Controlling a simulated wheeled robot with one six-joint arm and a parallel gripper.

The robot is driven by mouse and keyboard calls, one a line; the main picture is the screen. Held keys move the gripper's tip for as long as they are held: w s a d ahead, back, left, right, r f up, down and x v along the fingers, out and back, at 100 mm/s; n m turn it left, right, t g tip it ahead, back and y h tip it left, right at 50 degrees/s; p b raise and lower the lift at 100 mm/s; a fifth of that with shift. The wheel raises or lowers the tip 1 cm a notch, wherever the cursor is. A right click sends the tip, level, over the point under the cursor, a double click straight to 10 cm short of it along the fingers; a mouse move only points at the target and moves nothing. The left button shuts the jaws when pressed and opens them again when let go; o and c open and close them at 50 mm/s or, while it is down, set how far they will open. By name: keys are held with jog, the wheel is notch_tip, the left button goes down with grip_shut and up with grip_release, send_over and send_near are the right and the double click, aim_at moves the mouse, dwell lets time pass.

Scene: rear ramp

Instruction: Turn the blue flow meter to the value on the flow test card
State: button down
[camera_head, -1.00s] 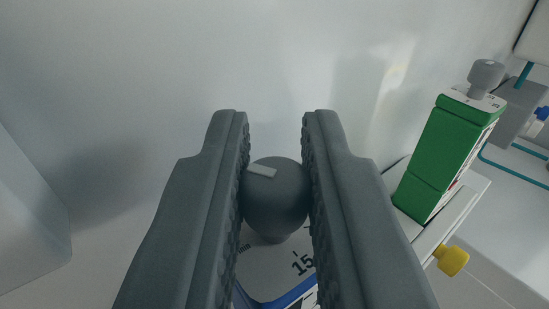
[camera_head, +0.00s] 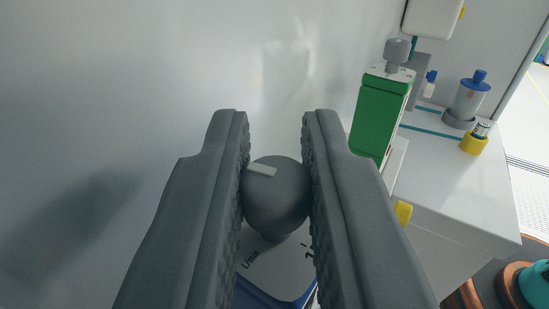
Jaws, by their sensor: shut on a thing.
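My gripper (camera_head: 276,180) is shut on the round grey knob (camera_head: 275,203) of the blue flow meter (camera_head: 272,298). A small pale mark on the knob's top points up and to the left. Below the knob, the meter's white dial face shows "L/min" and part of a number. The rest of the dial is hidden by the knob and my fingers. Only a little of the blue body shows at the bottom edge. I do not see a flow test card in this view.
A green meter (camera_head: 376,118) with a grey knob (camera_head: 397,50) stands to the right. Beyond it, a white counter (camera_head: 450,185) carries a blue-capped clear container (camera_head: 468,98) and a yellow item (camera_head: 474,141). A pale wall fills the left.

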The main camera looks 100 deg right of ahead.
dwell(0.3)
jog(key=c, duration=1.4)
grip_release()
jog(key=shift+a, duration=0.15)
